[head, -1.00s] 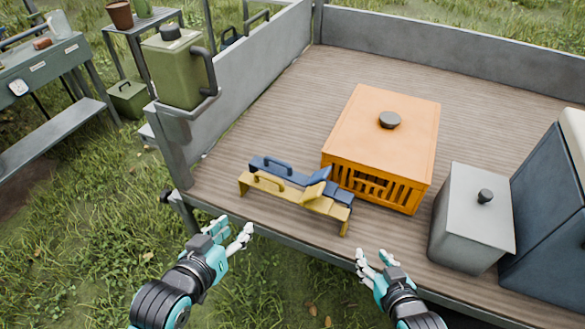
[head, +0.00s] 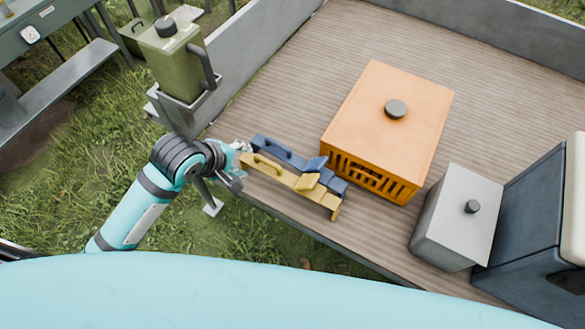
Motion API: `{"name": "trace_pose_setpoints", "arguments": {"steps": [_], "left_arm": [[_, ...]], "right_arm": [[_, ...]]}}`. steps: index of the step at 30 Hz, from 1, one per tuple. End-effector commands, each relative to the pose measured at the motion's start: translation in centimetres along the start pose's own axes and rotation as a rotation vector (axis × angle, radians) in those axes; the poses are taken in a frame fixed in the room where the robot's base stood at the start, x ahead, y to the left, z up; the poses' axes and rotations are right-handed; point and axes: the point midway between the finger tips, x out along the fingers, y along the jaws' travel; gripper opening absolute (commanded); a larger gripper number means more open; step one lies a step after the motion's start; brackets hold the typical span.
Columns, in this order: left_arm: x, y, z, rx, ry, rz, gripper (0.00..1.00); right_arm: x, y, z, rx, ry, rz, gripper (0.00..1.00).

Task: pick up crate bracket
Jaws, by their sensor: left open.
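A yellow bracket (head: 290,180) with a raised loop handle lies near the front edge of the wooden trailer bed (head: 300,80). A similar blue bracket (head: 283,153) lies right behind it; which of the two is the crate bracket I cannot tell. Both run from the left toward the orange crate (head: 388,125). My left gripper (head: 242,161) is open at the left end of the brackets, close to the yellow one's handle. Whether its fingers touch either bracket is not clear. My right gripper is out of view.
A grey lidded box (head: 458,217) and a dark blue container (head: 535,215) stand to the right. A green canister (head: 172,62) sits in a holder at the bed's left corner. A grey side wall (head: 255,50) bounds the bed. Bare boards lie behind the brackets.

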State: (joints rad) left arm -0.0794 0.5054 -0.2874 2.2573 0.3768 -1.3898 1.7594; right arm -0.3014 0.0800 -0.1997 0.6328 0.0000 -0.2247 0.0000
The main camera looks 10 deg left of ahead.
Motion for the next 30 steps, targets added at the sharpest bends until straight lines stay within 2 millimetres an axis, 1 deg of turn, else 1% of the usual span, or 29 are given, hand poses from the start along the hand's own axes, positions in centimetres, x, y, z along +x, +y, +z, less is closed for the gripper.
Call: {"name": "trace_pose_setpoints", "arguments": {"steps": [2, 5, 12, 15, 18, 25, 30], "left_arm": [[0.8, -0.1, -0.1, -0.014, 0.000, -0.008, 0.42], [2.6, -0.1, 0.0, -0.015, -0.001, -0.007, 0.42], [7.9, 0.0, 0.0, -0.014, 0.000, -0.005, 0.42], [9.8, 0.0, 0.0, -0.013, 0.001, -0.005, 0.42], [11.2, 0.0, 0.0, -0.013, 0.000, -0.004, 0.42], [12.7, -0.1, 0.1, -0.012, 0.000, -0.003, 0.42], [15.2, -0.1, 0.4, -0.011, 0.000, -0.004, 0.42]], "right_arm": [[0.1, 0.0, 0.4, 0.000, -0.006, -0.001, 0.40], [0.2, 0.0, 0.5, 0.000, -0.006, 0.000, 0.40], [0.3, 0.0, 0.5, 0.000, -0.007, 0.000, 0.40], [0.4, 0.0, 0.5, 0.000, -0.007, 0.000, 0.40], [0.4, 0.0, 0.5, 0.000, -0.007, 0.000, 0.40], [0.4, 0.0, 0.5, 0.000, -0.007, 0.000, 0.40], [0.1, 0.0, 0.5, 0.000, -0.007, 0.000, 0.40]]}}
